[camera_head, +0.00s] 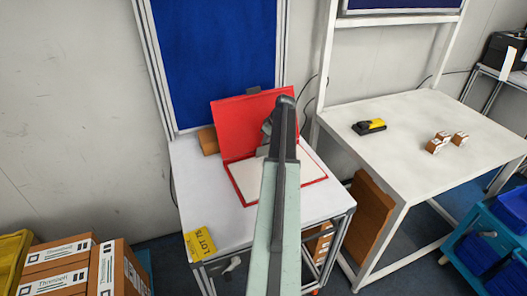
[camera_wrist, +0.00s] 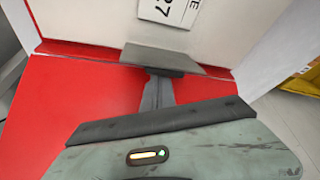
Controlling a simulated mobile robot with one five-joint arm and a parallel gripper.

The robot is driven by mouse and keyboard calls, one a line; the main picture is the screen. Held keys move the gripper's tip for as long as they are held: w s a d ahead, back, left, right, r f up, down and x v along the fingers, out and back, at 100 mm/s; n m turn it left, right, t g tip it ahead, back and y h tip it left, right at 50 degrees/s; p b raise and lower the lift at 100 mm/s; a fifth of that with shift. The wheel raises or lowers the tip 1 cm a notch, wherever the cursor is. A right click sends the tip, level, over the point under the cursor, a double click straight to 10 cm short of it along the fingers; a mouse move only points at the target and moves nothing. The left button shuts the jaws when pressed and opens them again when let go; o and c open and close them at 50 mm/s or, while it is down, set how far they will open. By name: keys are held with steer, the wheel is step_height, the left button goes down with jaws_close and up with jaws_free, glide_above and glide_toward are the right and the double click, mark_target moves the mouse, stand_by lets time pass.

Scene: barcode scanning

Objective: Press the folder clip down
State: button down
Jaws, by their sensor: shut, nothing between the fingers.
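The red folder (camera_head: 240,122) lies open on the white table, its cover raised at the back and white paper (camera_head: 247,178) on its near half. The folder clip (camera_head: 262,151) is a grey plate at the paper's back edge by the fold, partly hidden by my arm. In the wrist view the clip (camera_wrist: 160,59) spans the edge between white paper and red cover. My gripper (camera_wrist: 157,80) is shut and empty, its fingertips right at the clip's edge. I cannot tell whether they touch it. In the head view my arm mostly hides my gripper.
A brown block (camera_head: 208,140) stands behind the folder's left side. A yellow LOT 75 label (camera_head: 200,244) is at the table's front left corner. A second table (camera_head: 400,150) at right holds a yellow-black scanner (camera_head: 369,127) and small boxes (camera_head: 434,146). Cartons (camera_head: 60,275) stand lower left.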

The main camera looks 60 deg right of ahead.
mark_target(268, 147)
steer(key=shift+s+a+f+b, duration=0.3)
steer(key=shift+f+b, duration=0.3)
steer(key=shift+b, duration=0.2)
steer(key=shift+w+d+f, duration=0.45)
steer(key=shift+w+f, duration=0.1)
steer(key=shift+f, duration=0.1)
steer(key=shift+s+a+r, duration=0.3)
steer(key=shift+s+r, duration=0.1)
steer(key=shift+s+f, duration=0.1)
steer(key=shift+f, duration=0.1)
steer(key=shift+s+a+r, duration=0.1)
steer(key=shift+s+a, duration=0.5)
steer(key=shift+s, duration=0.2)
steer(key=shift+r, duration=0.15)
step_height(268, 147, up, 9)
steer(key=p, duration=0.9)
